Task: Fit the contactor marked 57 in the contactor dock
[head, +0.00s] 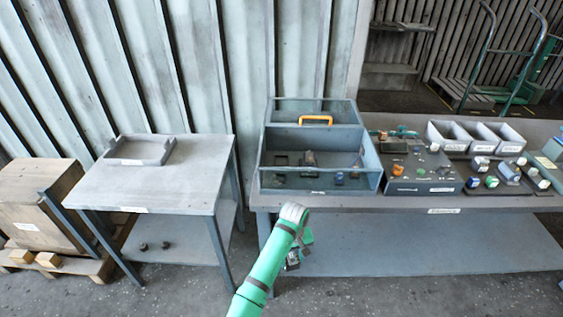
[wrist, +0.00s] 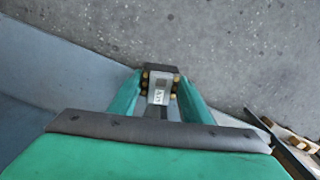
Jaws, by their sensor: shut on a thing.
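My gripper (wrist: 160,95) is shut on a small dark block with brass-coloured terminals and a white label, the contactor (wrist: 162,70). The label's print is too small to read surely. In the head view my gripper (head: 295,254) hangs in front of the bench, below the top's front edge, and the contactor mostly shows as a dark grey shape. A blue-grey housing (head: 264,161) with an orange handle stands open on the bench, above and beyond my gripper. Several dark parts sit inside it. I cannot tell which part of it is the contactor dock.
The bench (head: 400,203) has a lower shelf (head: 430,249). Right of the housing are a grey panel (head: 425,187) with small parts, white bins (head: 449,137) and several loose blocks. A side table (head: 150,190) at left holds a shallow tray (head: 140,151). Floor between is clear.

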